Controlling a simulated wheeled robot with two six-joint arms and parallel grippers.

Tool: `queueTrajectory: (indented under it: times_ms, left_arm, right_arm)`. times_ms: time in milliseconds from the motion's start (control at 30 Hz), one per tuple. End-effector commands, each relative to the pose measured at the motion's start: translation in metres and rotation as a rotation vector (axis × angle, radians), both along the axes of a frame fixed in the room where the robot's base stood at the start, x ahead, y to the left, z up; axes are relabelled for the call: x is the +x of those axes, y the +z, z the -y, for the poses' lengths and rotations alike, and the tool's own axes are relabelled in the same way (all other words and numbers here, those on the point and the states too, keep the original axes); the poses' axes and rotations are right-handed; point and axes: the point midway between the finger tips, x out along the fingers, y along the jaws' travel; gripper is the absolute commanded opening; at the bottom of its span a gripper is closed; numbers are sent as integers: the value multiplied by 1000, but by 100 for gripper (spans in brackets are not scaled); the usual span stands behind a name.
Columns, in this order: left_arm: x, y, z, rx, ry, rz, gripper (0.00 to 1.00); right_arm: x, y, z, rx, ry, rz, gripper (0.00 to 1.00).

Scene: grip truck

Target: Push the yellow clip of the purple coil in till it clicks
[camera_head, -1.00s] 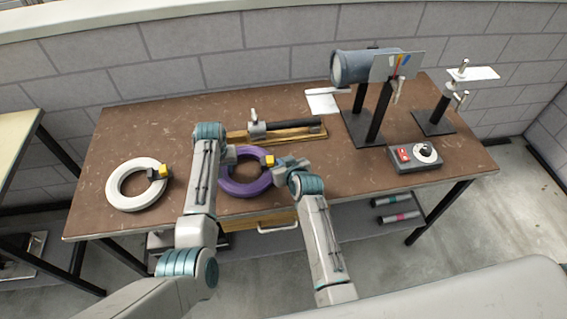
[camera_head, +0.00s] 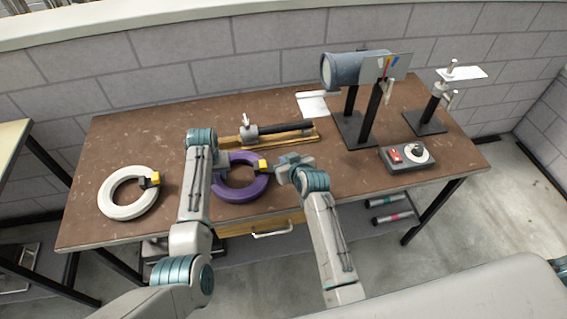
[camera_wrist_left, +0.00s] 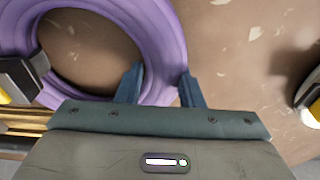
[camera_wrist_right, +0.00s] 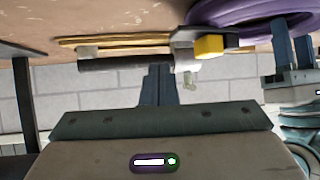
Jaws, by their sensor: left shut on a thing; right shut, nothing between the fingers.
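The purple coil (camera_head: 240,193) lies on the brown bench, with its yellow clip (camera_head: 262,165) at its upper right. My left gripper (camera_wrist_left: 160,88) is shut on the coil's ring, one finger on each side, at the coil's left side in the head view. My right gripper (camera_wrist_right: 158,78) is shut and empty. In the head view it is just right of the clip, with a small gap. The right wrist view shows the yellow clip (camera_wrist_right: 209,46) in its dark housing beyond the fingertips, to the right. I cannot tell whether the clip is fully in.
A white coil (camera_head: 122,205) with its own yellow clip lies at the left. Behind the purple coil is a wooden base (camera_head: 285,135) with a black-handled tool. A grey cylinder on a stand (camera_head: 345,70) and a control box (camera_head: 406,157) are to the right.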

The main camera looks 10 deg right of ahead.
Motion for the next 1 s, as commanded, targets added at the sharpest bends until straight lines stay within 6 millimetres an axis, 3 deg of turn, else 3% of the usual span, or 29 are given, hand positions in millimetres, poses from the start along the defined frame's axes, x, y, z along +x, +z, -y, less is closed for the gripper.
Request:
queueTrajectory:
  times_ms: [600,967,1000]
  left_arm:
    - [0,1,0,-1,0,1,0]
    - [0,1,0,-1,0,1,0]
    - [0,1,0,-1,0,1,42]
  right_arm:
    - [1,58,0,1,-1,2,0]
    - [0,64,0,0,0,0,0]
    - [0,64,0,0,0,0,0]
